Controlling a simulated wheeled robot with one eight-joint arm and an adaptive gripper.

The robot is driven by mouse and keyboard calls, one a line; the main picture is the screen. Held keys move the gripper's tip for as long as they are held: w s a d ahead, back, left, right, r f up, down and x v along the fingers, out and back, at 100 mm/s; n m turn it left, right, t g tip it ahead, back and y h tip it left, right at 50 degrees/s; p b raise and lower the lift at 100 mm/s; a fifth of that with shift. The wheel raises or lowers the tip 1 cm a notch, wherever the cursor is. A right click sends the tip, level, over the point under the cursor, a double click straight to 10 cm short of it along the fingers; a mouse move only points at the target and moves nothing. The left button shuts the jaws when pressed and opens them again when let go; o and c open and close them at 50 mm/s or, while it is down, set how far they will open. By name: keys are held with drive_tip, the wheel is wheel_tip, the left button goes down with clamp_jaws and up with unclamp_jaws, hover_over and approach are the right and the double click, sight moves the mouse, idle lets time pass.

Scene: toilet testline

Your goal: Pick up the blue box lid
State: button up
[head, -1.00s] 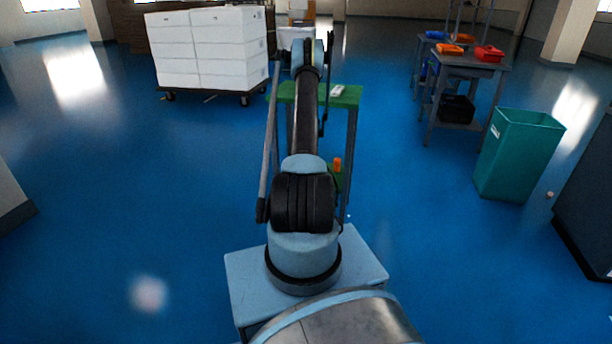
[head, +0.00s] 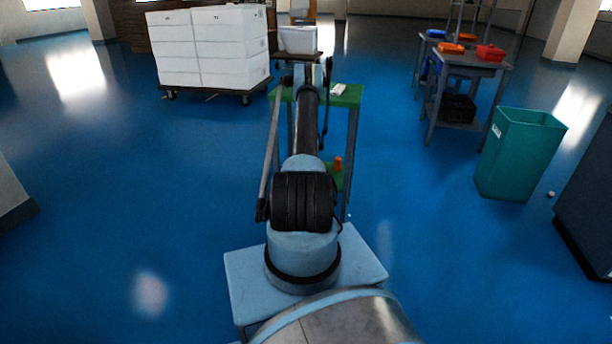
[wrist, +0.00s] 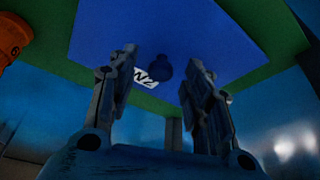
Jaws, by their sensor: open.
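The blue box lid (wrist: 120,35) fills the upper middle of the wrist view as a flat blue panel with a dark round knob (wrist: 160,69) and a white label (wrist: 144,79). My gripper (wrist: 160,68) is open, its two fingers apart on either side of the knob in the picture. I cannot tell how far the fingertips are from the lid, and I see no contact. In the head view I cannot make out the lid; my arm covers part of the green table (head: 350,97).
An orange object (wrist: 12,40) is at the wrist view's upper left. A small white item (head: 338,89) lies on the green table. White boxes on a cart (head: 208,50) stand behind left. A teal bin (head: 518,155) and a workbench (head: 470,62) are on the right. Floor at left is clear.

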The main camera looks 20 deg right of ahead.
drive_tip(key=shift+w+f, duration=0.15)
drive_tip(key=shift+f, duration=0.25)
drive_tip(key=shift+c, duration=0.6)
clamp_jaws()
drive_tip(key=shift+r, duration=0.1)
